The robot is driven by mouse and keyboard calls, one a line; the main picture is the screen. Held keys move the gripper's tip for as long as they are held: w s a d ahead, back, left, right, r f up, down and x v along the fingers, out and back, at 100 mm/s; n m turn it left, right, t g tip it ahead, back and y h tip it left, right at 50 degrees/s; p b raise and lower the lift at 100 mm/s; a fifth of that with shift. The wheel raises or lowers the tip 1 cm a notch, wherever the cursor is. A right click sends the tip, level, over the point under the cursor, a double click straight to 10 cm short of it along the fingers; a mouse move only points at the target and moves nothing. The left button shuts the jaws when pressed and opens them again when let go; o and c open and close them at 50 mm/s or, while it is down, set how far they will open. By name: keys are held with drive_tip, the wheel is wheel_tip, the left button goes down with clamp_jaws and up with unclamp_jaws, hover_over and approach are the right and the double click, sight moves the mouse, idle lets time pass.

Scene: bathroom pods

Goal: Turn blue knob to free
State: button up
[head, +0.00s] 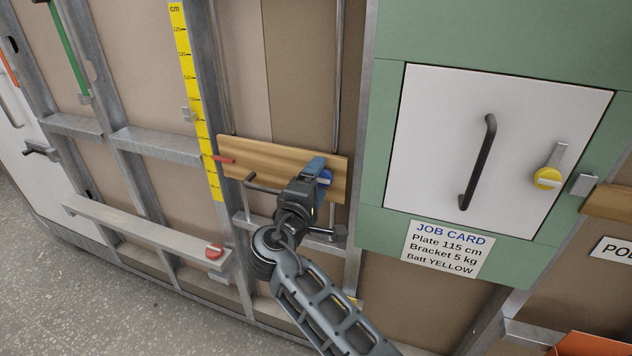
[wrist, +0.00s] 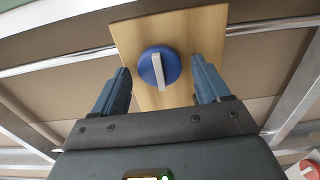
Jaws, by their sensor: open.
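The blue knob (wrist: 160,66) is a round blue disc with a pale grey raised bar, mounted on a wooden board (wrist: 206,28). In the head view the knob (head: 325,178) is partly hidden behind my gripper (head: 318,170). My gripper is open and empty. In the wrist view its two fingers (wrist: 160,88) stand on either side of the knob, with a gap on each side. I cannot tell how far the fingertips are from the board.
A red knob (head: 214,252) is on the lower rail. A white door (head: 440,150) with a yellow knob (head: 547,178) and a job card (head: 447,249) are right.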

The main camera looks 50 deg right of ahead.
drive_tip(key=b+v, duration=0.1)
drive_tip(key=v, duration=0.6)
drive_tip(key=shift+s+a, duration=0.15)
drive_tip(key=shift+a, duration=0.2)
drive_tip(key=s+a+f+n+t+y, duration=0.35)
drive_tip(key=s+f+y, duration=0.3)
drive_tip(key=f, duration=0.45)
drive_tip(key=s+a+f+t+y, duration=0.2)
drive_tip(key=s+a+f+y, duration=0.35)
drive_tip(key=s, duration=0.55)
drive_tip(key=s+a+r+m+t+y, duration=0.1)
drive_tip(key=s+a+r+m+y, duration=0.35)
drive_tip(key=s, duration=0.65)
drive_tip(key=s+a+r+m+t, duration=0.2)
drive_tip(key=s+r, duration=0.4)
drive_tip(key=r, duration=0.4)
drive_tip(key=shift+s+r+m, duration=0.2)
drive_tip(key=shift+s+m, duration=0.2)
drive_tip(key=shift+m, duration=0.2)
